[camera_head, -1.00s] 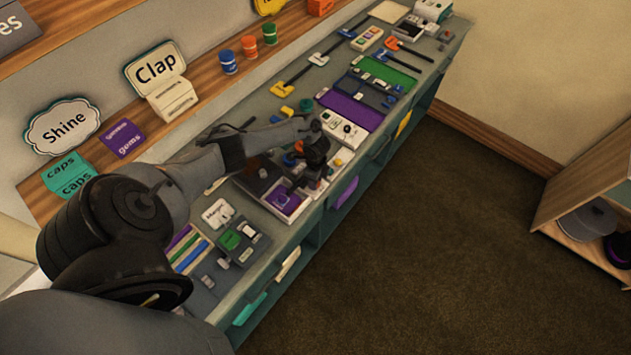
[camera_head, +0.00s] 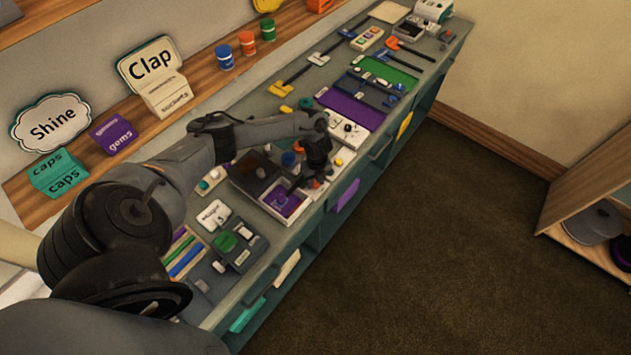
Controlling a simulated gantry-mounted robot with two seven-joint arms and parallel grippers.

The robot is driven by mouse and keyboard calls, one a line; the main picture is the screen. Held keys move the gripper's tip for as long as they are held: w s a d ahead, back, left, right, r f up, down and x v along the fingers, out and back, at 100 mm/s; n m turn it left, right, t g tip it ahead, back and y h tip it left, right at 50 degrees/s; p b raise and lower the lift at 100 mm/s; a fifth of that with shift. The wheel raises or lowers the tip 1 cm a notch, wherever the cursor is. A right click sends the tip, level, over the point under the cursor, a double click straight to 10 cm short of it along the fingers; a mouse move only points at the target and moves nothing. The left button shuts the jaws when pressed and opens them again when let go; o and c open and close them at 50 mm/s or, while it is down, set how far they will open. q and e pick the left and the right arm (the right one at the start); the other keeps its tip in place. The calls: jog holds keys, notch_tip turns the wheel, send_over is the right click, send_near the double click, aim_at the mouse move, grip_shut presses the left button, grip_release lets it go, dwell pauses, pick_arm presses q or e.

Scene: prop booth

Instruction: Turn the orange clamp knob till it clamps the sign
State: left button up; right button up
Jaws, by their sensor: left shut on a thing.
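My left gripper (camera_head: 318,178) points down at the front edge of the long grey-green bench, beside a white-rimmed tray with a purple inside (camera_head: 281,201). It is shut, with a small orange piece, seemingly the orange clamp knob (camera_head: 316,184), at its fingertips. The fingers and wrist hide most of the knob and the clamp. I cannot make out which sign is in the clamp or whether it is gripped. A "Clap" sign (camera_head: 151,58) and a "Shine" sign (camera_head: 52,121) stand on the wooden shelf behind. My right gripper is out of view.
A dark box with a blue knob (camera_head: 288,158) is left of the gripper. A white panel with knobs (camera_head: 347,130) and a purple mat (camera_head: 352,109) lie behind it. Orange and yellow-blue bar clamps (camera_head: 290,82) lie farther back. Open floor (camera_head: 420,260) is to the right.

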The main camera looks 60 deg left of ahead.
pick_arm(q)
jog(key=shift+m, duration=0.3)
jog(key=o, duration=1)
jog(key=shift+o, duration=0.2)
jog(key=shift+r, duration=0.15)
jog(key=shift+r, duration=0.35)
notch_tip(320, 180, up, 10)
jog(key=shift+w, duration=0.2)
jog(key=shift+d+f, duration=0.1)
